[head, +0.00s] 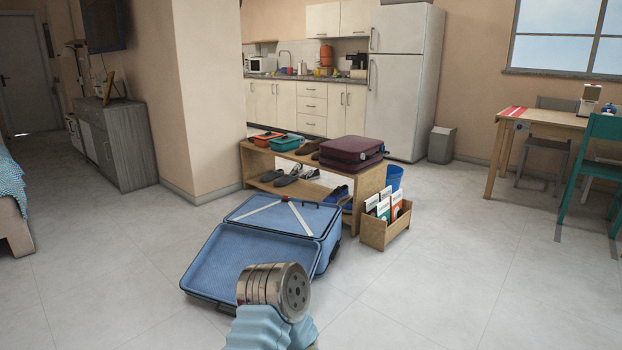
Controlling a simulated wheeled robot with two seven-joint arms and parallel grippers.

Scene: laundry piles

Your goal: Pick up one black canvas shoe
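Several shoes rest on the lower shelf of a low wooden bench (251,162) in the middle of the head view. A dark grey shoe (286,180) with a lighter sole lies there, close to other greyish shoes; at this distance I cannot tell which is black canvas. Dark blue shoes (336,194) lie farther right on that shelf. Brown shoes (308,147) sit on the bench top. A silver cylindrical link of mine with a light blue cover shows at the bottom centre. No gripper fingers show, so neither gripper is in view.
An open blue suitcase (232,264) lies on the floor before the bench. A maroon suitcase (350,149) and orange and teal trays are on top. The floor farther right is clear up to the table.

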